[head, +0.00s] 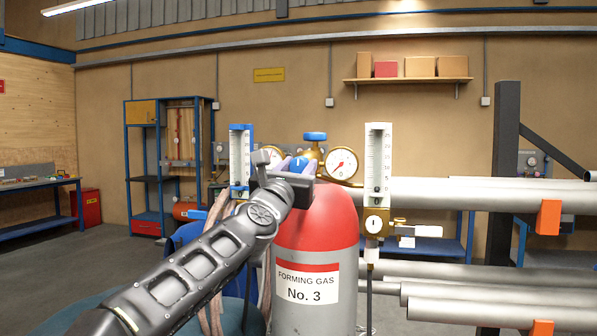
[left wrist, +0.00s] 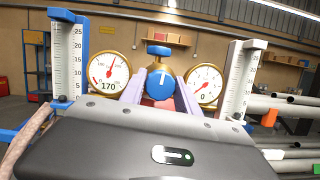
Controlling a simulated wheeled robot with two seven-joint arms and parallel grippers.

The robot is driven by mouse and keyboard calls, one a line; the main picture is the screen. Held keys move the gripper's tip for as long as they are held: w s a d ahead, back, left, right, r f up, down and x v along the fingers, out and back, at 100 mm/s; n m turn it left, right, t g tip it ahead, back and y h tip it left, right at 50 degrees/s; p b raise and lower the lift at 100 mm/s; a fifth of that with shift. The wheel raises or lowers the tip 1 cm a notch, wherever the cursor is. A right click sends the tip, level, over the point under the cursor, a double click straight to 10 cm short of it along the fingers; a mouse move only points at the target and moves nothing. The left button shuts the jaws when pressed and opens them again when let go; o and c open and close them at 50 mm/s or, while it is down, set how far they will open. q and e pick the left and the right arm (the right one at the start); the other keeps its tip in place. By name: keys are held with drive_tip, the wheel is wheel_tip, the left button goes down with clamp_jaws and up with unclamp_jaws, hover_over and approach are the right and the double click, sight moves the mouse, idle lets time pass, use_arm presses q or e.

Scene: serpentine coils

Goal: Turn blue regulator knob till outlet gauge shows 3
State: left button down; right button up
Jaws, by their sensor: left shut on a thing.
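The blue regulator knob (left wrist: 160,86) faces me in the left wrist view, with a white mark near its top. My left gripper (head: 297,166) is shut on it, one pale purple finger on each side. The knob (head: 299,162) shows only partly in the head view. The outlet gauge (left wrist: 204,84), right of the knob, reads 0. It also shows in the head view (head: 342,163). The left gauge (left wrist: 109,72) reads 170; my gripper mostly hides it in the head view. My right gripper is not in view.
A blue handwheel (head: 315,137) sits above the regulator on the red-topped Forming Gas No. 3 cylinder (head: 306,286). Flowmeter columns stand close on the left (head: 240,158) and right (head: 378,160). Grey pipes (head: 470,192) run at the right.

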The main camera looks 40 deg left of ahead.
use_arm(q)
drive_tip(key=shift+f+m+h+b, duration=0.15)
drive_tip(key=shift+m+h+b, duration=0.35)
drive_tip(key=shift+m, duration=1)
drive_tip(key=shift+m+h+b, duration=0.6)
drive_tip(key=shift+m+b, duration=0.05)
drive_tip(key=shift+m, duration=0.35)
drive_tip(key=shift+m+h, duration=0.4)
drive_tip(key=shift+m, duration=0.6)
